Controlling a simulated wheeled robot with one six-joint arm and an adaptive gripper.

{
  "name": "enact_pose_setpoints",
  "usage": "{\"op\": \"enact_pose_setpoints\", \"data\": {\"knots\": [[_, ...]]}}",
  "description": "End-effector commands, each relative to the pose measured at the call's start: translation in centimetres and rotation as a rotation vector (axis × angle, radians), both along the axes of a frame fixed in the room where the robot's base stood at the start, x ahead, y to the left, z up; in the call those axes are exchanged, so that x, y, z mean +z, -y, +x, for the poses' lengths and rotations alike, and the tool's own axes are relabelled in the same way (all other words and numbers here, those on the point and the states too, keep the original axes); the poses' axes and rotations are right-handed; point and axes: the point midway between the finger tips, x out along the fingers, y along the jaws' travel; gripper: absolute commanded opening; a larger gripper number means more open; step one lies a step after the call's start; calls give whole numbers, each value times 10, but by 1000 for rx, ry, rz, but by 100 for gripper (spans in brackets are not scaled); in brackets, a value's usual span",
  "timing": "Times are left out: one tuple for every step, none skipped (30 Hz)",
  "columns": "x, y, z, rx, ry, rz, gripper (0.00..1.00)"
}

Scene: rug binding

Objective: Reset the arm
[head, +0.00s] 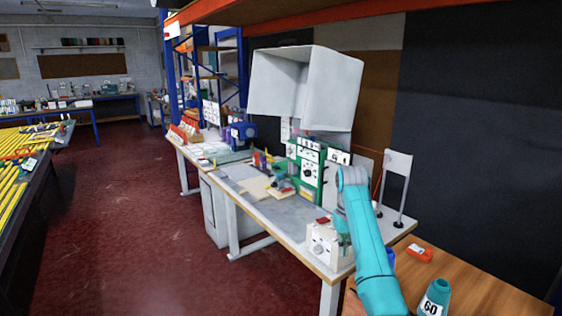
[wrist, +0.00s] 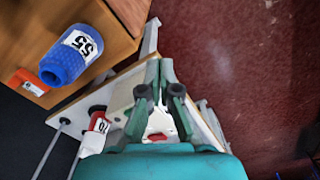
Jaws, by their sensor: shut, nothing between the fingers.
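My teal arm (head: 366,240) rises from the bottom of the head view, in front of the white workbench's right end. In the head view the gripper is mostly hidden behind the arm link. Beyond the fingers in the wrist view are the bench edge and the dark red floor.
A white box with a dial (head: 325,244) stands beside my arm on the workbench (head: 262,212). A wooden table at right holds a teal cone marked 60 (head: 434,298) and an orange block (head: 419,252). A blue cone marked 55 (wrist: 72,55) is left of the fingers. The aisle floor is clear.

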Motion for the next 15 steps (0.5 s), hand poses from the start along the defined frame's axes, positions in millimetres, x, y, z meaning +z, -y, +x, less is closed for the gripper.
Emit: {"op": "enact_pose_setpoints", "data": {"knots": [[-8,0,-1,-1,3,0,0],[-11,0,-1,-1,6,0,0],[-15,0,-1,-1,10,0,0],[-18,0,-1,-1,13,0,0],[-22,0,-1,-2,16,0,0],[-26,0,-2,-2,20,0,0],[-30,0,-2,-2,24,1,0],[-35,0,-2,-3,28,0,0],[-40,0,-3,-3,34,1,0],[-44,0,-3,-3,37,0,0],[-50,0,-4,-4,41,0,0],[-57,0,-4,-4,49,0,0],[-62,0,-5,-5,54,0,0],[-69,0,-6,-5,60,0,0],[-77,0,-7,-6,69,0,0]]}}
